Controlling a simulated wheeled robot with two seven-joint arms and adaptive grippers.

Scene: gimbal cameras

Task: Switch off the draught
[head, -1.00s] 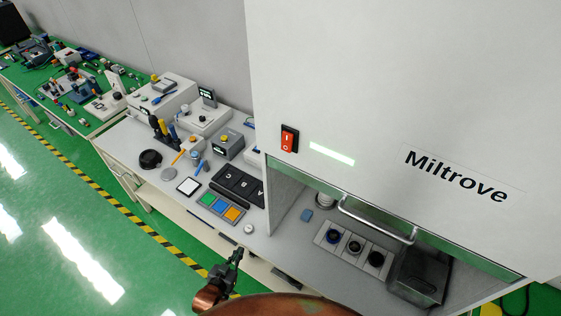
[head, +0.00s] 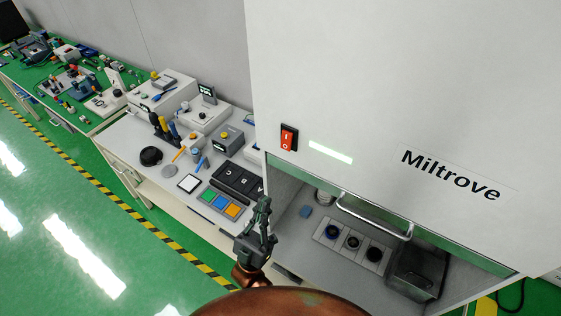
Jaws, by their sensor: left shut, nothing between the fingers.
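The white fume cabinet (head: 365,85) marked Miltrove fills the right of the head view. A red rocker switch (head: 288,138) in a dark frame sits on its front at the lower left. A pale green lit strip (head: 331,152) is to the right of the switch. My left gripper (head: 262,206) is shut and empty, pointing up, below the switch and apart from it, in front of the bench by the cabinet's left edge. My right gripper is not in view.
The cabinet's sash handle (head: 374,219) spans the opening. Inside are a tray with dark round items (head: 352,243) and a dark bin (head: 417,272). The grey bench (head: 150,186) at left holds several instruments. Green floor lies in front.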

